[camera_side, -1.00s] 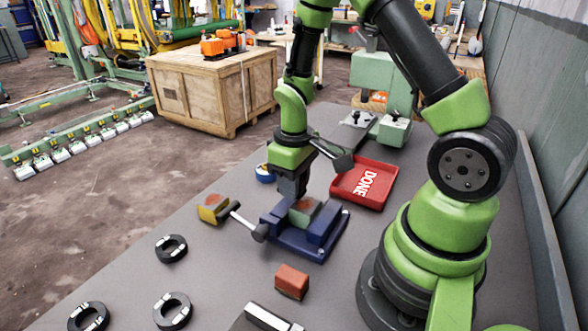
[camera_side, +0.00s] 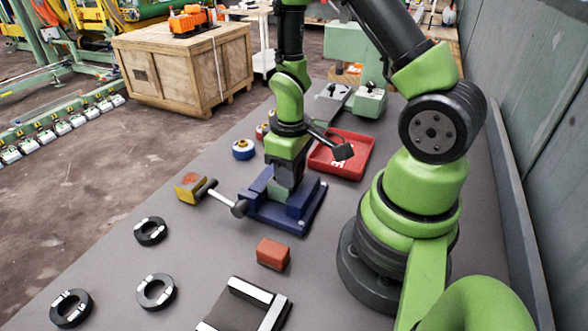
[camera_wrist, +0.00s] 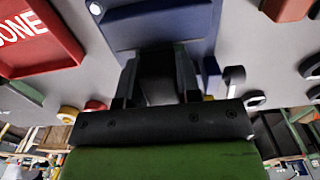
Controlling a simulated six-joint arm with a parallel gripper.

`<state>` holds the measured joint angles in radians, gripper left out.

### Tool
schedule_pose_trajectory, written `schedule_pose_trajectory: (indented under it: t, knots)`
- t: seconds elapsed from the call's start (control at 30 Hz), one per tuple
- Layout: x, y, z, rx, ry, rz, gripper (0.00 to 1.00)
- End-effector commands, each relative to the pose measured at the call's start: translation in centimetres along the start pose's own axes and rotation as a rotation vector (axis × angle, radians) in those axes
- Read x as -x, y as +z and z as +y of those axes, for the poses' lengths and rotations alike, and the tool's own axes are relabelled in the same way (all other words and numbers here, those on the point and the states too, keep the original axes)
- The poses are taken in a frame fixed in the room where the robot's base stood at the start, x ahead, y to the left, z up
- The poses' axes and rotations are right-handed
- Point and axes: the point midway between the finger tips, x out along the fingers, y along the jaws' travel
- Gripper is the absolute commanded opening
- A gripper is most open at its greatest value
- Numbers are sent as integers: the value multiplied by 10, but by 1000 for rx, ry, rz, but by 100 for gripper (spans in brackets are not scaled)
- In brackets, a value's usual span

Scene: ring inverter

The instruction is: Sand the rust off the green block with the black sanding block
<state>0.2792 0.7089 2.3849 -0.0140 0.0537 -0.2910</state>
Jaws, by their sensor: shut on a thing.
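A blue vise (camera_side: 293,211) stands on the grey bench and holds the green block (camera_side: 277,190) between its jaws. Only a bit of the block's green side shows; its top is hidden under my gripper (camera_side: 288,178). My gripper points down over the block and is shut on the black sanding block (camera_wrist: 157,78), which is dark and partly hidden between the fingers. Whether it touches the green block is not clear. The vise (camera_wrist: 165,25) also shows in the wrist view, beyond the fingers.
A yellow block with rust (camera_side: 190,186) lies left of the vise, near its handle. A red-brown block (camera_side: 272,254) lies in front. A red tray (camera_side: 322,158) stands behind, right. Several black rings (camera_side: 157,291) lie front left.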

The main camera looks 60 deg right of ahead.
Motion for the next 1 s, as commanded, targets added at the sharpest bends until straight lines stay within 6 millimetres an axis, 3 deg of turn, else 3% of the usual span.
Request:
schedule_pose_trajectory:
  t: [0.27, 0.47, 1.0]
  knots:
    - [-2, -26, 0, 2, -1, -2, 10]
    - [0, -44, -1, 3, 0, 2, 1]
    - [-1, 9, 0, -2, -1, -5, 2]
